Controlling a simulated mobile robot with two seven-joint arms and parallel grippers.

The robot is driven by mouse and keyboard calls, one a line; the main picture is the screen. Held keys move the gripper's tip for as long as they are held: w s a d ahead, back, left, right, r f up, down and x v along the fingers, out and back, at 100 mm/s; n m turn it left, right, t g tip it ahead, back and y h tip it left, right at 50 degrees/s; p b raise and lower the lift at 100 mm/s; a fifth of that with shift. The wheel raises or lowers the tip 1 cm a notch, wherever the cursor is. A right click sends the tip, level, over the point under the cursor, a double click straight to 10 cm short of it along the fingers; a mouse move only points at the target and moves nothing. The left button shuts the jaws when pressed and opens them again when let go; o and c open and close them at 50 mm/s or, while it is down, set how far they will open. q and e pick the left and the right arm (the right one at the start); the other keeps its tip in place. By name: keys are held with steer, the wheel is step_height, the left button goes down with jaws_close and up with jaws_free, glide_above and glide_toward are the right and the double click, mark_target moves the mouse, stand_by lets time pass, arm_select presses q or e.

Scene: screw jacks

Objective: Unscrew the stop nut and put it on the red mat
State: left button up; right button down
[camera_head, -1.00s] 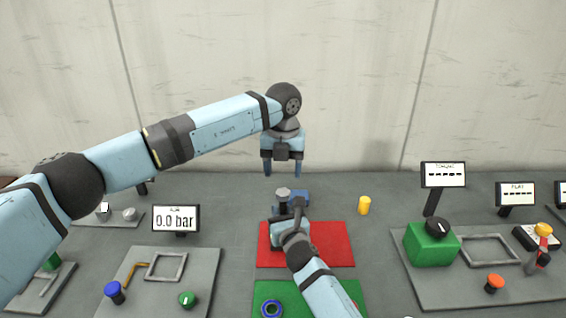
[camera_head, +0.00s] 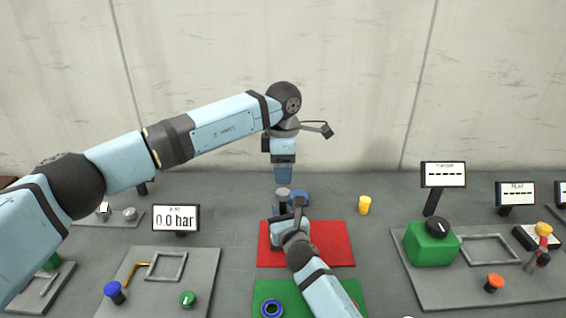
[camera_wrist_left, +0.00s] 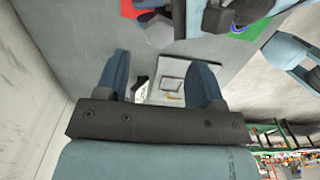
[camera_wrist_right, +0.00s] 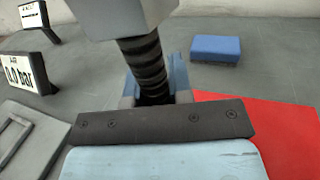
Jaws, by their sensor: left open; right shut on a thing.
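A grey, faceted nut-like head (camera_head: 284,192) sits on top of an upright black threaded screw (camera_wrist_right: 150,65); it also shows in the left wrist view (camera_wrist_left: 160,32). I take this head for the stop nut. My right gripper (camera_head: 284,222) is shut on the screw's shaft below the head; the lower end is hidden. My left gripper (camera_head: 283,178) is open and empty, pointing down just above the head, its fingers apart in the left wrist view (camera_wrist_left: 162,68). The red mat (camera_head: 330,245) lies in front, partly covered by my right arm.
A blue block (camera_wrist_right: 215,48) lies behind the red mat. A green mat (camera_head: 335,290) with a blue ring (camera_head: 271,309) lies in front. Grey boards with displays and knobs flank both sides. The red mat's right part is clear.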

mark_target(283, 192)
arm_select(q)
step_height(283, 192, down, 7)
steer(key=shift+r, duration=0.1)
stand_by(0.3)
steer(key=c, duration=1)
steer(key=shift+o, duration=0.2)
steer(key=n, duration=0.9)
steer(key=shift+r, duration=0.3)
